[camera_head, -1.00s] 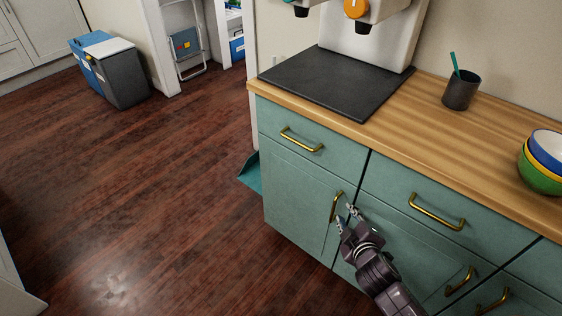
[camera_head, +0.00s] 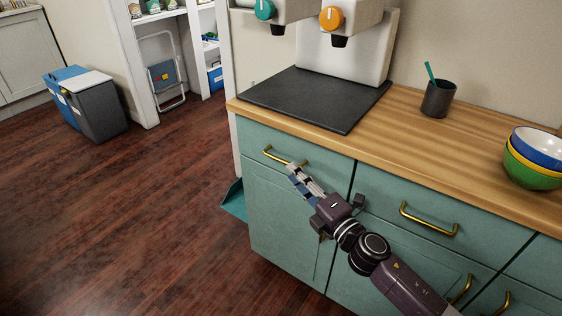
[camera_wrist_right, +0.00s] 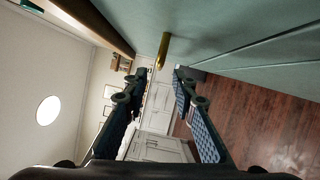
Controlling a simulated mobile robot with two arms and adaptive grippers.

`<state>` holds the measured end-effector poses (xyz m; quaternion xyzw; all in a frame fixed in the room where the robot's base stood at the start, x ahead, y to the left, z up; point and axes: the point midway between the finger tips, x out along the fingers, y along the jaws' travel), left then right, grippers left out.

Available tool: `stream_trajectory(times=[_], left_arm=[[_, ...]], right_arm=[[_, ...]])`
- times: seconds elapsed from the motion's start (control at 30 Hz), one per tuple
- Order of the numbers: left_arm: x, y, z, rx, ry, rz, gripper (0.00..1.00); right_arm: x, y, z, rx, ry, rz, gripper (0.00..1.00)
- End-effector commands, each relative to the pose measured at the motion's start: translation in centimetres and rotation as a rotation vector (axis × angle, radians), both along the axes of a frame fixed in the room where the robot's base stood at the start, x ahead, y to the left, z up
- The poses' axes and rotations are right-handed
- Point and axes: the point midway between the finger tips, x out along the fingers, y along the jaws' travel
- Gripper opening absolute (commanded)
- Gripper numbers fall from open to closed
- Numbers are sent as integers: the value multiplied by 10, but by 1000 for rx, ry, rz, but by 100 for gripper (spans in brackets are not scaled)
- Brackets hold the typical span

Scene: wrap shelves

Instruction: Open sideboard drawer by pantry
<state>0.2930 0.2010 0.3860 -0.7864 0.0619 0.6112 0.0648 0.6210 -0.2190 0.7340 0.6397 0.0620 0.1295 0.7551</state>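The teal sideboard's left drawer (camera_head: 320,172), on the end toward the pantry, is closed. Its brass bar handle (camera_head: 272,154) shows in the head view just beyond my fingertips. My right gripper (camera_head: 294,174) is in front of that drawer, its fingers pointing at the handle's right part. In the right wrist view the two fingers (camera_wrist_right: 158,80) are spread apart, with the brass handle (camera_wrist_right: 163,48) ahead in line with the gap between them. I cannot tell whether the handle is inside the gap. My left gripper is not in view.
The wooden countertop (camera_head: 410,128) bears a black mat (camera_head: 315,98), a dark cup (camera_head: 438,99) and stacked bowls (camera_head: 535,160). A second drawer handle (camera_head: 428,221) sticks out right of my arm.

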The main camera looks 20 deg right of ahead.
Motion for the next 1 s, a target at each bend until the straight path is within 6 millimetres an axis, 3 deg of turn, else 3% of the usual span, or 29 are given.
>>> stream_trajectory(times=[0.5, 0.93, 1.0], left_arm=[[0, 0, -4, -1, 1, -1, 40], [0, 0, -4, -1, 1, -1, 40], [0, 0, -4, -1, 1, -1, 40]], right_arm=[[62, 17, 5, 4, 1, -3, 25], [69, 19, 6, 5, 1, -3, 25], [69, 19, 6, 5, 1, -3, 17]])
